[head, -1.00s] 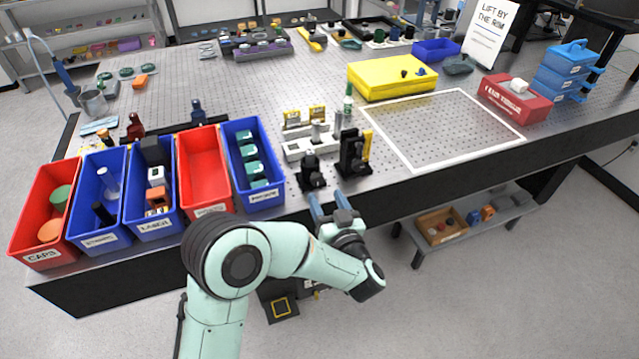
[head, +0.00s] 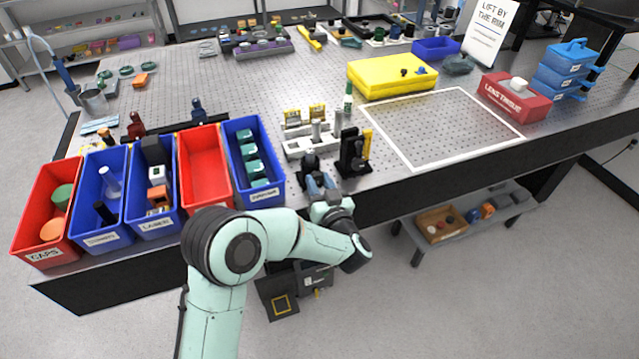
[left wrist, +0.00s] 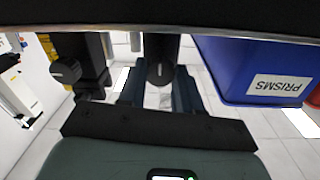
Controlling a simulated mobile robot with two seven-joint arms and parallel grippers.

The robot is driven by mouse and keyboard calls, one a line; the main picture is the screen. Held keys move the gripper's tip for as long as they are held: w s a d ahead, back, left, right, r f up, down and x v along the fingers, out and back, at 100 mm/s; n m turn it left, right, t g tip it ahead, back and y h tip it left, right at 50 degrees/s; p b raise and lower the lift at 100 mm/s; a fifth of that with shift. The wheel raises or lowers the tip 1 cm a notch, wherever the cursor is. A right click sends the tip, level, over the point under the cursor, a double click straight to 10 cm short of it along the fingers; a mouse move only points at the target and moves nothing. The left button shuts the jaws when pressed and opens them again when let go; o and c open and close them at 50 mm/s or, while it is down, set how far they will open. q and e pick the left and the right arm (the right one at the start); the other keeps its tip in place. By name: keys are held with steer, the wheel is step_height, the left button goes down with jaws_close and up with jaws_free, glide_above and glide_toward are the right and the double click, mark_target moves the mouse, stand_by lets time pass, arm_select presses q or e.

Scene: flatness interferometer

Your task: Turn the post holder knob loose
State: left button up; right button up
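A short black post holder (head: 308,167) stands near the table's front edge. A taller black post holder (head: 350,153) stands just right of it. In the left wrist view the nearer holder's round black knob (left wrist: 160,73) shows between my fingers, and the other holder's knob (left wrist: 66,71) is off to the left. My left gripper (head: 317,184) is at the front of the short holder, in the left wrist view with its blue fingers (left wrist: 159,92) apart on either side of the knob. I cannot tell whether they touch it. My right gripper is out of view.
The blue prisms bin (head: 272,196) stands close on the left of the holders, and shows large in the left wrist view (left wrist: 232,60). A white fixture (head: 300,146) is behind them. A white-framed breadboard area (head: 440,125) to the right is clear.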

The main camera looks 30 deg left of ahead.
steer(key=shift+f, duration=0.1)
arm_select(q)
steer(key=n+b, duration=0.2)
steer(key=b, duration=0.1)
steer(key=shift+f, duration=0.25)
steer(key=n+b, duration=1.3)
steer(key=n, duration=0.1)
steer(key=shift+n, duration=0.3)
steer(key=shift+d+n+b, duration=0.1)
steer(key=shift+n+b, duration=0.6)
steer(key=shift+b, duration=0.05)
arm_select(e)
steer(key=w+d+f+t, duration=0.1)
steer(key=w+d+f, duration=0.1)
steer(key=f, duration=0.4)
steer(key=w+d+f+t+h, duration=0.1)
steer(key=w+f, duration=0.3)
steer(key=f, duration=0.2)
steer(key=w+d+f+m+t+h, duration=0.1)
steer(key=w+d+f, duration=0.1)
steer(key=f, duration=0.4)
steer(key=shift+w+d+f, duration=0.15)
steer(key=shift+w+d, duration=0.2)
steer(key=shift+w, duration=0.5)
arm_select(q)
steer(key=shift+r, duration=0.1)
steer(key=o, duration=1)
steer(key=shift+o, duration=0.2)
